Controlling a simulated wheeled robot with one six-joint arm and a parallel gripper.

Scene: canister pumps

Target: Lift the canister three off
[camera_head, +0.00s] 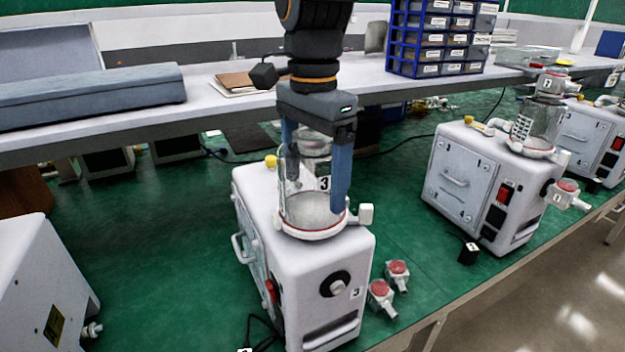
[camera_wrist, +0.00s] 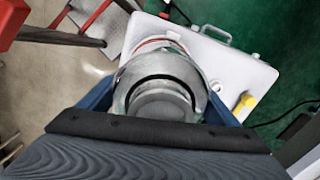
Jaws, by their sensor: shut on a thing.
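Canister three (camera_head: 310,207) is a clear cylinder with a black 3 on its side, upright on top of the white pump (camera_head: 335,262) marked 3. A red-edged ring (camera_head: 312,234) circles its foot; I cannot tell whether there is a gap beneath it. My gripper (camera_head: 314,188) comes down from above, its blue fingers on either side of the canister, shut on it. In the wrist view the canister's grey round top (camera_wrist: 160,92) shows between the fingers, with the white pump (camera_wrist: 225,65) behind it.
A white unit (camera_head: 40,285) is at the left. Red-capped valves (camera_head: 380,291) lie beside pump 3.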

